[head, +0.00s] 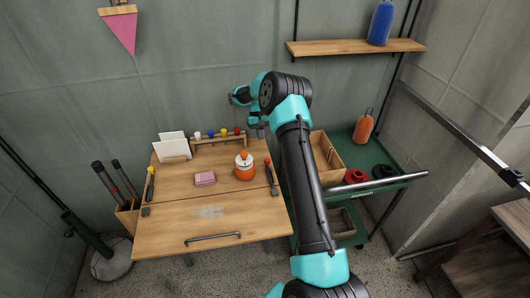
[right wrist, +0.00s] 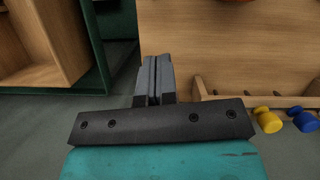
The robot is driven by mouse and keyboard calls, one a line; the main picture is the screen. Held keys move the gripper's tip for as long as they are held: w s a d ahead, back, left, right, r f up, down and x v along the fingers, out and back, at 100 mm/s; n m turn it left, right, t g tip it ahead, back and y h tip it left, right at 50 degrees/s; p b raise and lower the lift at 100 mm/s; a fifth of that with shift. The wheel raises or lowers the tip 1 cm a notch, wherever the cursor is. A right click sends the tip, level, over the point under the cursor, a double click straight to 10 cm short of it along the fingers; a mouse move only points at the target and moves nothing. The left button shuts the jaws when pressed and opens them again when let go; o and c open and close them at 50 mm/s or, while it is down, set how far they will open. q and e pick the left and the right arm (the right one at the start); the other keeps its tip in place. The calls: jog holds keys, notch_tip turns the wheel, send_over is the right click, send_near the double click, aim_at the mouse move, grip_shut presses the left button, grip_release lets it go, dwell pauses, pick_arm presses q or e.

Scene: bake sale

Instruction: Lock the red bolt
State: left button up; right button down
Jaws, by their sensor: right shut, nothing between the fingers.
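A red-tipped dark bolt (head: 268,163) lies along the right edge of the wooden desk, right of the orange pot. A similar yellow-tipped one (head: 150,171) lies along the left edge. My right gripper (head: 259,130) is above the back right corner of the desk, behind the red-tipped bolt and apart from it. In the right wrist view its fingers (right wrist: 154,65) are shut together with nothing between them. I cannot make out the red bolt in that view. My left gripper is not in view.
The orange pot (head: 245,171) and a pink cloth (head: 205,179) are on the desk (head: 175,237). A peg rack (head: 218,141) with coloured knobs stands at the back. A green cart (head: 386,153) with a wooden box (head: 329,172) is to the right. The front of the desk is mostly clear.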

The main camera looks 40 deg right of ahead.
jog(key=x, duration=0.4)
jog(key=shift+s+f, duration=0.15)
jog(key=shift+f, duration=0.2)
jog(key=shift+s+a+f, duration=0.15)
jog(key=shift+s+f, duration=0.1)
jog(key=shift+s+a+f, duration=0.1)
jog(key=shift+s+a, duration=0.25)
jog(key=shift+s, duration=0.45)
jog(key=shift+s+a+f, duration=0.1)
jog(key=shift+s+a, duration=0.3)
jog(key=shift+s, duration=0.35)
